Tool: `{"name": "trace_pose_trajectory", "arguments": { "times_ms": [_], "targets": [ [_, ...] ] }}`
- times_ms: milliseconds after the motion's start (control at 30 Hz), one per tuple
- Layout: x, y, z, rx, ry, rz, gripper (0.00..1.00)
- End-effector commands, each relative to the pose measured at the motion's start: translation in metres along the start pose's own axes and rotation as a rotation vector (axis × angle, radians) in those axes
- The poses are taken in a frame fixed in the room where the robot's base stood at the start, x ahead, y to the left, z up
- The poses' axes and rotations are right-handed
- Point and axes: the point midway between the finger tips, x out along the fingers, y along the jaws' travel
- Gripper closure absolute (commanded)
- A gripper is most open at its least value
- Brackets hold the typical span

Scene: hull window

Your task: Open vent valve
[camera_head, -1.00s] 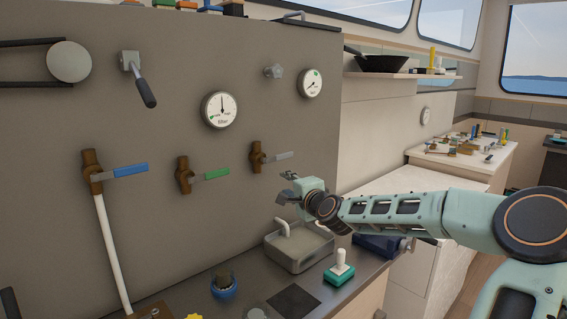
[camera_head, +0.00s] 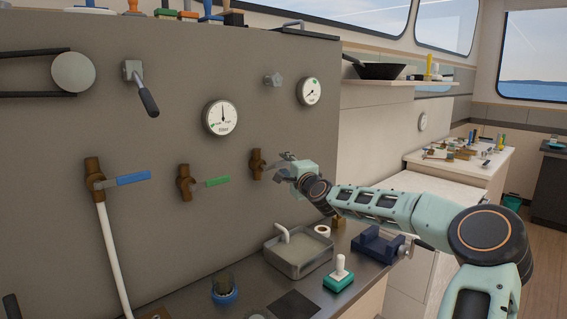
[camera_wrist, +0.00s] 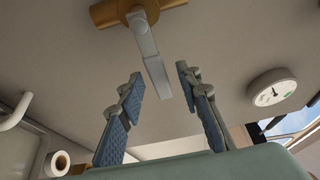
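Three brass valves are mounted on the grey panel: one with a blue lever (camera_head: 133,178), one with a green lever (camera_head: 217,181) and one with a grey lever. I see no label that names the vent valve. The grey-lever valve's brass body (camera_head: 257,164) shows just left of my gripper (camera_head: 283,166), which hides most of its lever. In the wrist view my gripper (camera_wrist: 160,78) is open, with blue-padded fingers apart. The grey lever (camera_wrist: 151,62) reaches from the brass body (camera_wrist: 112,12) toward the gap between the fingertips. I cannot tell whether a finger touches it.
Two dial gauges, one (camera_head: 221,117) larger than the other (camera_head: 310,91), sit on the panel above. A grey sink (camera_head: 298,252), a teal-based white knob (camera_head: 338,273) and a dark blue vise-like block (camera_head: 378,243) are on the counter below. Air around my gripper looks clear.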

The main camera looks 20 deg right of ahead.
Motion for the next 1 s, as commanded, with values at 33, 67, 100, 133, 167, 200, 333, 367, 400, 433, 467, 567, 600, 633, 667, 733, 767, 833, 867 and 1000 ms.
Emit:
{"name": "trace_pose_trajectory", "arguments": {
  "times_ms": [33,67,100,133,167,200,333,367,400,433,467,567,600,633,667,733,767,833,867,1000],
  "targets": [
    [0.006,-0.001,0.001,0.001,-0.001,0.000,0.68],
    [0.008,-0.001,0.000,0.001,-0.001,0.000,0.68],
    [0.011,0.000,0.001,0.001,-0.002,0.000,0.68],
    [0.013,0.000,0.001,0.001,-0.002,0.001,0.68],
    [0.015,0.000,0.001,0.000,-0.001,0.001,0.68],
    [0.016,0.000,0.000,0.000,0.000,0.001,0.68],
    [0.018,0.001,0.001,0.000,-0.001,0.001,0.68],
    [0.019,0.001,0.001,0.000,-0.001,0.001,0.68],
    [0.019,0.001,0.001,-0.001,-0.001,0.001,0.68],
    [0.018,0.001,0.001,0.000,-0.001,0.001,0.68],
    [0.018,0.001,0.000,0.000,-0.001,0.001,0.68],
    [0.018,0.001,0.000,0.000,-0.001,0.001,0.70],
    [0.018,0.001,0.000,0.000,-0.001,0.001,0.75],
    [0.018,0.001,0.000,0.000,-0.001,0.001,0.78],
    [0.018,0.001,0.000,0.000,-0.001,0.001,0.81],
    [0.018,0.001,0.000,0.000,-0.001,0.001,0.89],
    [0.018,0.001,0.000,0.000,-0.001,0.001,0.92],
    [0.018,0.001,0.000,0.000,-0.001,0.001,1.00],
    [0.018,0.001,0.000,0.000,-0.001,0.001,1.00],
    [0.018,0.001,0.000,0.000,-0.001,0.001,1.00]
  ]
}}
